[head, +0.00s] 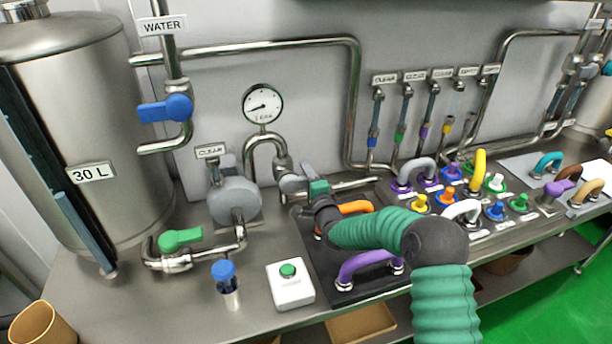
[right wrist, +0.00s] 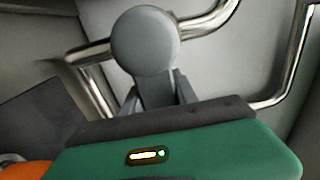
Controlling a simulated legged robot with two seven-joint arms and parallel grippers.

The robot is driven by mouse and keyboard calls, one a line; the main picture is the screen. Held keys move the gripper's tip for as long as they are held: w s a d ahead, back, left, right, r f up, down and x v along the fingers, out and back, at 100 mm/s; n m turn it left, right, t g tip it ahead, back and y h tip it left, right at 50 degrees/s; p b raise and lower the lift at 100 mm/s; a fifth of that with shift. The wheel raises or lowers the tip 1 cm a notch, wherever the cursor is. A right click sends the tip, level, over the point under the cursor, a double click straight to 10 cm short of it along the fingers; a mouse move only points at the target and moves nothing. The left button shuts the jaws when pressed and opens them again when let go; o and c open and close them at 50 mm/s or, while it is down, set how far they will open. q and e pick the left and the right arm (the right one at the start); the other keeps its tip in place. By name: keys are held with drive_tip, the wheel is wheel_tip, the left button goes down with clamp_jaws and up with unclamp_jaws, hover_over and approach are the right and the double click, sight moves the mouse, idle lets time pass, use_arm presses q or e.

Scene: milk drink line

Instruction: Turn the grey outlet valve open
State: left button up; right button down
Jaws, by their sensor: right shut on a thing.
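The grey outlet valve (head: 291,184) sits on the pipe right of the pump, below the pressure gauge. It is partly hidden by my right gripper (head: 312,190). In the right wrist view the valve's round grey hub (right wrist: 146,42) stands in front of a shiny pipe, and its grey handle runs down between the fingers of my right gripper (right wrist: 160,95). My right gripper is shut on this handle. How far the valve is turned is hard to tell. My left gripper is not in view.
A pressure gauge (head: 262,104) stands above the valve. The round grey pump (head: 235,201) and a green-handled valve (head: 180,239) are to the left. A white box with a green button (head: 291,287) stands in front. Coloured hose loops, such as the purple one (head: 368,264), lie under my right arm.

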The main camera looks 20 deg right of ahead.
sight(283, 157)
drive_tip(key=shift+a+f, duration=0.1)
drive_tip(key=shift+f, duration=0.25)
idle(0.6)
drive_tip(key=shift+n, duration=0.3)
drive_tip(key=shift+s+a+r+n+b, duration=0.1)
drive_tip(key=shift+a+r+n+b, duration=1.05)
drive_tip(key=shift+n, duration=1.75)
drive_tip(key=shift+a+r+n+b, duration=0.75)
drive_tip(key=shift+n+b, duration=0.8)
drive_tip(key=shift+n, duration=1.35)
drive_tip(key=shift+s+a+r+n+b, duration=0.1)
drive_tip(key=shift+a+r+n+b, duration=1.05)
drive_tip(key=shift+n, duration=1.75)
drive_tip(key=shift+d+f, duration=0.15)
drive_tip(key=shift+f, duration=0.15)
drive_tip(key=c, duration=1.2)
unclamp_jaws()
drive_tip(key=shift+o, duration=1.2)
drive_tip(key=shift+w+r, duration=0.1)
drive_tip(key=shift+r, duration=0.2)
